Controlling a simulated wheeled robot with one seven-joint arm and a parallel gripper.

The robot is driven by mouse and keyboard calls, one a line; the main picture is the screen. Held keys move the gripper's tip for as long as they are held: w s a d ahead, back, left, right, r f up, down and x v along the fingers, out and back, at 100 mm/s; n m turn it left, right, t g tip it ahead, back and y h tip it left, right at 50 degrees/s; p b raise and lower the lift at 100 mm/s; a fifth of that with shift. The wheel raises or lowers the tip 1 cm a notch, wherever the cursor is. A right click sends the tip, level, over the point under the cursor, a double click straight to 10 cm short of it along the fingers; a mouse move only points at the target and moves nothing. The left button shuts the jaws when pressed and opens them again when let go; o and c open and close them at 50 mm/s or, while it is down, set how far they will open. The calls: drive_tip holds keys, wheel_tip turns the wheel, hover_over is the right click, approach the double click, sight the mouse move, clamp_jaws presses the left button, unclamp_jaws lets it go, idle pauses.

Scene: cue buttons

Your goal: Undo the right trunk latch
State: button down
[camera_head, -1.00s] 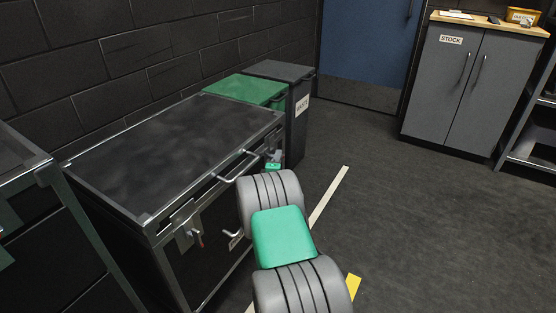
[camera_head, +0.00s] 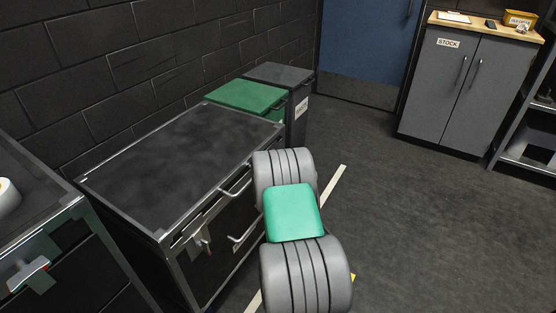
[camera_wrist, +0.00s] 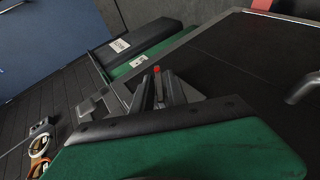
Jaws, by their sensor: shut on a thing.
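The trunk (camera_head: 175,165) is a dark chest with metal edges and a closed flat lid, left of my arm in the head view. Its left latch (camera_head: 201,243), with a small red part, shows on the front. The right latch is hidden behind my arm in the head view. In the wrist view, my gripper (camera_wrist: 158,92) is at the trunk's front near its far corner. Its fingers are shut around a small red-tipped part, which appears to be the right latch (camera_wrist: 156,69). Most of that latch is covered by the fingers.
A trunk handle (camera_head: 236,188) sticks out near my arm. A green bin (camera_head: 246,95) and a dark bin (camera_head: 280,73) stand beyond the trunk. Another metal-edged unit (camera_head: 40,235) is at the left. The floor right of my arm is clear up to the stock cabinet (camera_head: 465,85).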

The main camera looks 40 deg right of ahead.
drive_tip(key=g+y+p, duration=0.1)
drive_tip(key=y, duration=0.1)
drive_tip(key=m+g+y+p, duration=0.1)
drive_tip(key=y, duration=0.1)
drive_tip(key=shift+d+r+y, duration=0.1)
drive_tip(key=shift+y, duration=0.2)
drive_tip(key=m+g+y+p, duration=0.1)
drive_tip(key=y, duration=0.2)
drive_tip(key=shift+g+y+p, duration=0.35)
drive_tip(key=shift+g+y, duration=0.15)
drive_tip(key=shift+y, duration=0.3)
drive_tip(key=shift+f+m+g+y, duration=0.2)
drive_tip(key=shift+m+g+y, duration=0.1)
drive_tip(key=shift+y, duration=0.1)
drive_tip(key=c, duration=1.6)
unclamp_jaws()
drive_tip(key=shift+o, duration=0.2)
drive_tip(key=a+p+v, duration=0.1)
drive_tip(key=v, duration=0.6)
drive_tip(key=shift+s+d+r+p, duration=0.2)
drive_tip(key=shift+d+r+p, duration=0.2)
